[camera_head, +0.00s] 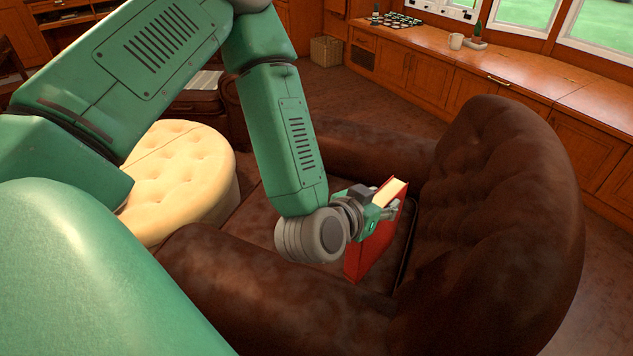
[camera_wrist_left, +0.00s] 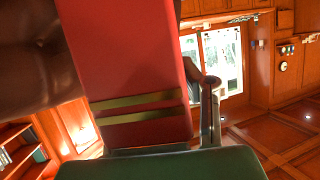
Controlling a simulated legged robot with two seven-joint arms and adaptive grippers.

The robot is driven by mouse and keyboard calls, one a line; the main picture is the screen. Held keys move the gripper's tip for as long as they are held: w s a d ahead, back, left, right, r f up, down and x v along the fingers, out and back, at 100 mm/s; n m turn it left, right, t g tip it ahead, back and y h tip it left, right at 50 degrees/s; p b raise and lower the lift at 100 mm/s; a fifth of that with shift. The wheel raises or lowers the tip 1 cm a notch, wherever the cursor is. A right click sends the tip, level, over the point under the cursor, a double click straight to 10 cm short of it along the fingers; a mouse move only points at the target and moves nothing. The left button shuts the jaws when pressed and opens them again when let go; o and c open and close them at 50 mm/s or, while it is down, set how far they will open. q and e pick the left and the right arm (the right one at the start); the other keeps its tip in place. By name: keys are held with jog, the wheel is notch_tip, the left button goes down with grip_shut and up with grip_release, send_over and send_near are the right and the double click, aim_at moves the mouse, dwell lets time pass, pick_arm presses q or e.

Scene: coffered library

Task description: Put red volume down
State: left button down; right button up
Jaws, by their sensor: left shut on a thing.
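The red volume (camera_head: 368,252) is a thick red book with cream page edges. It stands upright, slightly tilted, over the seat of the brown leather sofa (camera_head: 500,200). My left gripper (camera_head: 385,208) is shut on the upper part of the red volume. In the left wrist view the red volume (camera_wrist_left: 125,60) fills the middle, with two gold bands near the gripper. I cannot tell whether the lower edge of the volume touches the seat. My right gripper is not in view.
The sofa's tufted backrest rises right of the volume, and its arms lie in front and behind. A round cream tufted ottoman (camera_head: 190,175) stands at the left. Wooden cabinets (camera_head: 470,75) with a white mug (camera_head: 456,41) line the window wall.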

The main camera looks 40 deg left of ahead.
pick_arm(q)
jog(key=w+a+f+b, duration=0.2)
jog(key=w+a+f, duration=0.1)
jog(key=f, duration=0.2)
jog(key=w+a+n+y+p, duration=0.2)
jog(key=w+a, duration=0.2)
jog(key=a, duration=0.6)
jog(key=w+a+n+y+p, duration=0.1)
jog(key=w+a+y, duration=0.15)
jog(key=a, duration=0.75)
notch_tip(320, 180, down, 15)
jog(key=w+a+b, duration=0.1)
jog(key=a+b, duration=0.2)
jog(key=b, duration=0.3)
jog(key=shift+f+n+g, duration=0.15)
jog(key=shift+n+g, duration=0.15)
jog(key=shift+g, duration=0.1)
jog(key=c, duration=1.1)
grip_release()
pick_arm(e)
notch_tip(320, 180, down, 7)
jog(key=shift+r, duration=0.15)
pick_arm(q)
jog(key=shift+s, duration=0.1)
